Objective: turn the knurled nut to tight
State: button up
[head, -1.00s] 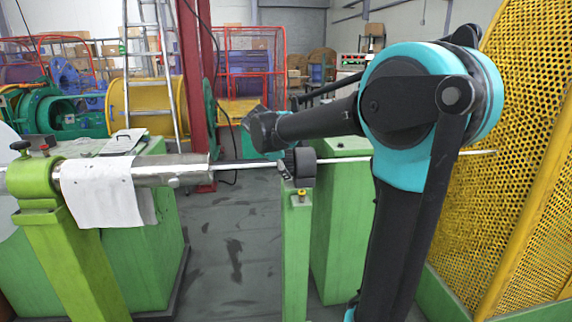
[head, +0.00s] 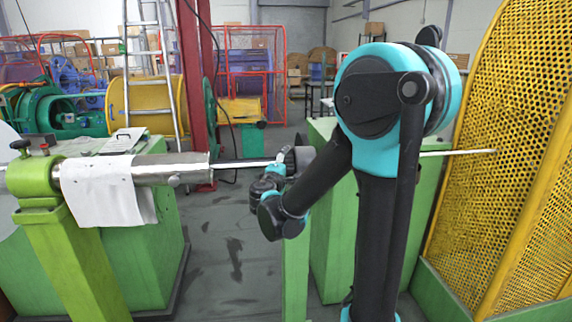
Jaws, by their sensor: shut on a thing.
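The knurled nut (head: 304,154) looks like a dark, ribbed round piece around the thin bright rod, at the top of a slim green post (head: 295,268). My gripper (head: 284,159) is at the left side of the nut, small and partly hidden by my own wrist. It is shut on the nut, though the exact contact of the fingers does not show. My forearm slopes down to the left across the post's upper part and hides it.
The thin rod (head: 240,163) runs from a grey tube (head: 180,172) in a green clamp (head: 36,180) to the yellow mesh guard (head: 520,150) on the right. A white cloth (head: 100,190) hangs over the tube. A green cabinet (head: 325,230) stands behind the post. The floor left of the post is clear.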

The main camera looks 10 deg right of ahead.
jog(key=shift+m+t+h, duration=0.3)
jog(key=shift+t+h, duration=0.2)
dwell(0.4)
jog(key=o, duration=1.2)
jog(key=shift+c, duration=0.2)
